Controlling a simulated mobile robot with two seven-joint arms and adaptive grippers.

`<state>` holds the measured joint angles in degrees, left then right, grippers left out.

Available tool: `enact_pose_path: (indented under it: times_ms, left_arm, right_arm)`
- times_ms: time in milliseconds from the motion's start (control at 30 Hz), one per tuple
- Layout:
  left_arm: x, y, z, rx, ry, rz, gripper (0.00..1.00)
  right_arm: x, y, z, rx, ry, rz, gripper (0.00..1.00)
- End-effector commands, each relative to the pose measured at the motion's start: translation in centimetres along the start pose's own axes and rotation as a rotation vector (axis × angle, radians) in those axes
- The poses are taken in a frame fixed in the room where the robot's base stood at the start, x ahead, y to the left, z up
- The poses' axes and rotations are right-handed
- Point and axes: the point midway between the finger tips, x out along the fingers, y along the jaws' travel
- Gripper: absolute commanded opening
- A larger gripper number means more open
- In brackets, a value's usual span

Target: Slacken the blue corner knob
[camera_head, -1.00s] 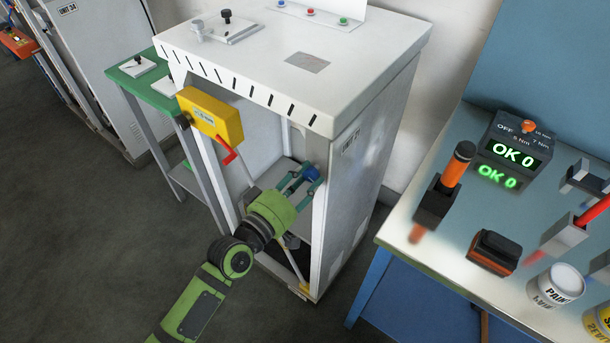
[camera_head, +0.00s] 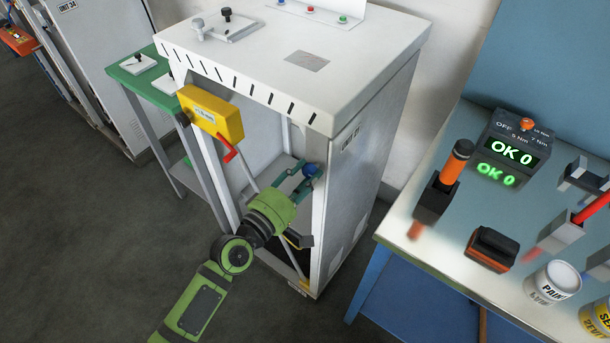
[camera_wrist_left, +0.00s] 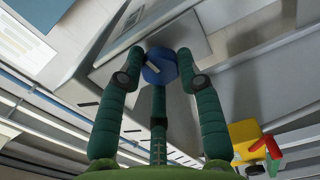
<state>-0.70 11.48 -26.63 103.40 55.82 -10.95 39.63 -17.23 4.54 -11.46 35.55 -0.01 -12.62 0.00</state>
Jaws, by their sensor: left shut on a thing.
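The blue corner knob (camera_head: 310,170) sits on the upper part of the white cabinet's right front post. My left gripper (camera_head: 303,174) reaches into the cabinet's open front with its green fingers around the knob. In the left wrist view the blue knob (camera_wrist_left: 160,65) lies between the tips of the gripper's (camera_wrist_left: 160,72) fingers, with a light mark on its face. The fingers are closed on its sides. My right gripper is in no view.
A yellow box (camera_head: 212,113) with a red lever (camera_head: 230,152) hangs at the cabinet's left front post, left of my arm. The white cabinet (camera_head: 365,165) surrounds the gripper. A workbench (camera_head: 408,222) with tools and a torque display (camera_head: 507,150) stands to the right.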

Motion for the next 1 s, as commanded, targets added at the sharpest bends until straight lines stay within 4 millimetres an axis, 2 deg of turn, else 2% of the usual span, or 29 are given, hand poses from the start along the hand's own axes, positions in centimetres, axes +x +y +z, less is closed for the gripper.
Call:
enact_pose_path:
  times_ms: [33,333,367,400,433,800,867,1000]
  left_arm:
    - [0.1,0.7,-0.7,0.002,0.017,0.018,0.03]
    - [0.1,0.7,-0.7,0.003,0.017,0.017,0.03]
    - [0.1,0.7,-0.7,0.003,0.017,0.017,0.4]
    - [0.1,0.7,-0.7,0.003,0.017,0.017,0.56]
    - [0.1,0.7,-0.7,0.003,0.016,0.017,0.6]
    - [-0.3,0.2,-0.3,0.001,0.009,0.006,0.6]
    - [-0.8,0.1,-0.3,0.001,0.009,0.005,0.6]
    - [-3.2,0.0,-0.3,0.001,0.007,0.003,0.6]
  right_arm:
    - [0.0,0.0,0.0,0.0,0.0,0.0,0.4]
    - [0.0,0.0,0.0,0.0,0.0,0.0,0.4]
    - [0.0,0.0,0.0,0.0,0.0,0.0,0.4]
    - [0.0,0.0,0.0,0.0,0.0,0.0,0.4]
    - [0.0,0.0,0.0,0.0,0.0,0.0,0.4]
    - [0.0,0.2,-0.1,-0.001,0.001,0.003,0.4]
    - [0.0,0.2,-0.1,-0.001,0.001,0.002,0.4]
    - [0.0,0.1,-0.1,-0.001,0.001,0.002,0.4]
